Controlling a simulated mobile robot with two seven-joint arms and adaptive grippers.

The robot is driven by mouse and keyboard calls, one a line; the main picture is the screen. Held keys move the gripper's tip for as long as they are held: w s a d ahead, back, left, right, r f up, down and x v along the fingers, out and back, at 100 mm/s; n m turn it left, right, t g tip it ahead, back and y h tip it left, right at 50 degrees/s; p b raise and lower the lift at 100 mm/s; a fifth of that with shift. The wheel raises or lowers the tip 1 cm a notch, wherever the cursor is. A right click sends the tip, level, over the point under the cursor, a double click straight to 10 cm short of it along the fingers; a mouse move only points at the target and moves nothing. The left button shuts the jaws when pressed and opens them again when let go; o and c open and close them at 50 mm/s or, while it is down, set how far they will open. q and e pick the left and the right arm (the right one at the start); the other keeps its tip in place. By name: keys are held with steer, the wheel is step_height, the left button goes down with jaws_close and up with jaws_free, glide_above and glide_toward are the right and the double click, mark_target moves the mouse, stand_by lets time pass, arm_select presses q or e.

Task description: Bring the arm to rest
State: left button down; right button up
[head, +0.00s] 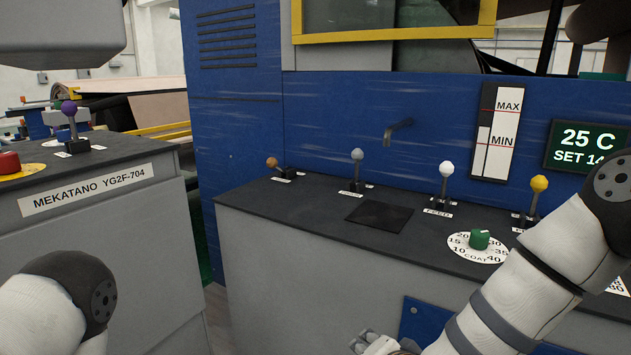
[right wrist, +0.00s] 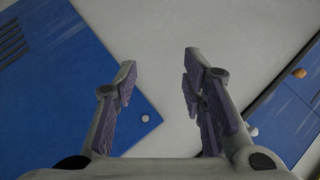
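My right arm (head: 525,290) reaches in from the right of the head view, low in front of the control console. My right gripper is only partly in the head view, at the bottom edge. In the right wrist view my right gripper (right wrist: 157,88) has its two fingers spread apart with nothing between them. A grey panel and a blue plate (right wrist: 75,100) lie beyond the fingers. My left arm (head: 60,300) shows at the lower left of the head view; its gripper is out of frame.
The console top (head: 320,205) carries levers with brown, grey, white (head: 446,168) and yellow knobs (head: 540,184), and a green dial (head: 479,239). A second grey console (head: 90,220) with a purple-knobbed lever (head: 69,108) and red button (head: 9,162) stands at left. A narrow gap separates the consoles.

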steer(key=s+d+f+n+g, duration=0.3)
steer(key=s+f, duration=0.4)
steer(key=s, duration=0.4)
steer(key=s+d+f+n+g, duration=0.35)
steer(key=s+f, duration=0.35)
steer(key=s, duration=0.3)
steer(key=s+d+n+g, duration=0.1)
steer(key=s+d+g, duration=0.1)
steer(key=s, duration=0.6)
steer(key=s+d+f+n+g+h, duration=0.1)
steer(key=s+d+g, duration=0.2)
steer(key=s, duration=0.5)
steer(key=shift+s+d+n, duration=0.35)
steer(key=shift+s+d, duration=0.05)
steer(key=shift+f, duration=0.1)
